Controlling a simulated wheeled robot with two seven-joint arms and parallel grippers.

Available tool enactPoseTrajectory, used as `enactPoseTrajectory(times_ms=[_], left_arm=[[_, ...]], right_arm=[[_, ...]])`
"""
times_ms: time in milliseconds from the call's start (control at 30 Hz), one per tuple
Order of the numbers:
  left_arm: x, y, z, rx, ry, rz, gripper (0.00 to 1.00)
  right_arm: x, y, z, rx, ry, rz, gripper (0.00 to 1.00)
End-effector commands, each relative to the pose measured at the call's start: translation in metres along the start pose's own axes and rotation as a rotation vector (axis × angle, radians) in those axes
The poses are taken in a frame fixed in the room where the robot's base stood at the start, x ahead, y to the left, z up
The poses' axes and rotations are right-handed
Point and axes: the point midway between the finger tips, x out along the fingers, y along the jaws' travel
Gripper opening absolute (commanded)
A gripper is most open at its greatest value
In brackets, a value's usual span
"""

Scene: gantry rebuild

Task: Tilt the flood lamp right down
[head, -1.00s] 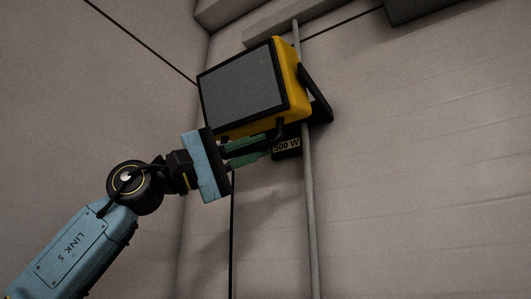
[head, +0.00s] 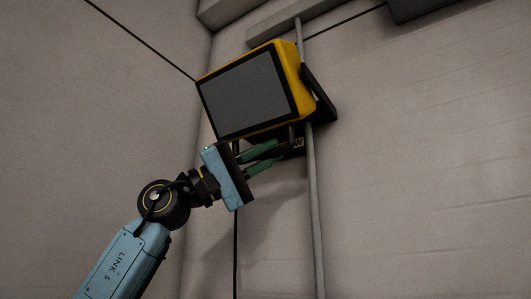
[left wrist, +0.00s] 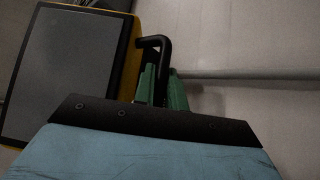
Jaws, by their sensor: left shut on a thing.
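The flood lamp (head: 250,92) is a yellow box with a dark-framed grey face, mounted on a pole and leaning face-down a little. In the left wrist view the lamp (left wrist: 68,72) fills the upper left. Its black bent handle (left wrist: 153,42) runs down between the green fingers of my left gripper (left wrist: 163,85). In the head view my left gripper (head: 268,153) is below the lamp, shut on the handle (head: 291,132). The fingers hide part of the handle. My right gripper is out of view.
A grey pole (head: 312,200) runs up behind the lamp. A black bracket (head: 321,98) and a partly hidden label plate (head: 297,144) sit by it. Walls meet at a corner on the left. A dark box (head: 425,8) is at the upper right.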

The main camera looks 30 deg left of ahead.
Motion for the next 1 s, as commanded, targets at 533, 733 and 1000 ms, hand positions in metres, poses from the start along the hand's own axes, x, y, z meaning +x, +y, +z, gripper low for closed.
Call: enactPoseTrajectory(times_ms=[533,733,1000], left_arm=[[-0.002,0.0,0.0,-0.001,0.002,0.0,0.34],[-0.029,-0.003,0.0,0.0,0.004,-0.001,0.34],[-0.09,-0.004,0.001,0.0,0.004,-0.002,0.34]], right_arm=[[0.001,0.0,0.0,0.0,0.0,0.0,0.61],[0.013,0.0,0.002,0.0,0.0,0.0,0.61],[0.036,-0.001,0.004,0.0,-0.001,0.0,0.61]])
